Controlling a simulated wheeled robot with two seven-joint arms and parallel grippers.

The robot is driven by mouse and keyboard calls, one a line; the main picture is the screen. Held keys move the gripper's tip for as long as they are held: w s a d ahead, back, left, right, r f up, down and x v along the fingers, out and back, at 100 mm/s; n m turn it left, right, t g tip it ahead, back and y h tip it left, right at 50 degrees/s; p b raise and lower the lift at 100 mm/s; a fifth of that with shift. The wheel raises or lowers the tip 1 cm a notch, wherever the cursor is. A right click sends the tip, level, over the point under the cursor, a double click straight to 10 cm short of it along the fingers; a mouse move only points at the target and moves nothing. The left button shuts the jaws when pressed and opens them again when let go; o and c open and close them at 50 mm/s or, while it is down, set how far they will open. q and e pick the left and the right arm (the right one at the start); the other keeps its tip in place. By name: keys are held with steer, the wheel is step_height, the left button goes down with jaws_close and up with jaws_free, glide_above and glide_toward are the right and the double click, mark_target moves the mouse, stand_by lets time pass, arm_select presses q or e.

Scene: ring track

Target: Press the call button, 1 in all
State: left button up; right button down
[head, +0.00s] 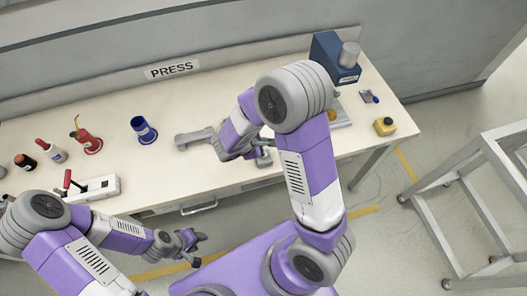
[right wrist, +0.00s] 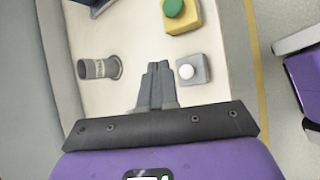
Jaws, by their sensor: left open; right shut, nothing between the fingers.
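In the right wrist view a small grey box with a round white button (right wrist: 186,71) stands just right of my right gripper's fingertips (right wrist: 158,68). The fingers are shut and empty, apart from the button in the picture. A yellow box with a green button (right wrist: 181,12) stands farther ahead. I cannot tell which is the call button. My left gripper (head: 197,249) is open and empty in front of the table.
A grey labelled cylinder (right wrist: 98,68) lies left of the right fingers. A blue machine (head: 328,57) stands at the back right of the table (head: 190,105). A blue cup (head: 143,130), red holder (head: 88,143) and lever box (head: 97,187) are on the left. A metal frame (head: 430,205) stands right.

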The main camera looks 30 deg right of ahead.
steer(key=shift+w+d+r+t+h, duration=0.2)
steer(key=shift+w+r+t+h, duration=0.1)
steer(key=shift+w+r, duration=0.45)
steer(key=shift+s+f, duration=0.1)
steer(key=shift+s, duration=0.1)
step_height(320, 180, down, 8)
steer(key=b, duration=0.5)
steer(key=shift+b, duration=0.3)
steer(key=shift+f+b, duration=0.3)
steer(key=shift+b, duration=0.15)
stand_by(0.9)
steer(key=shift+f+b, duration=0.4)
steer(key=shift+b, duration=0.25)
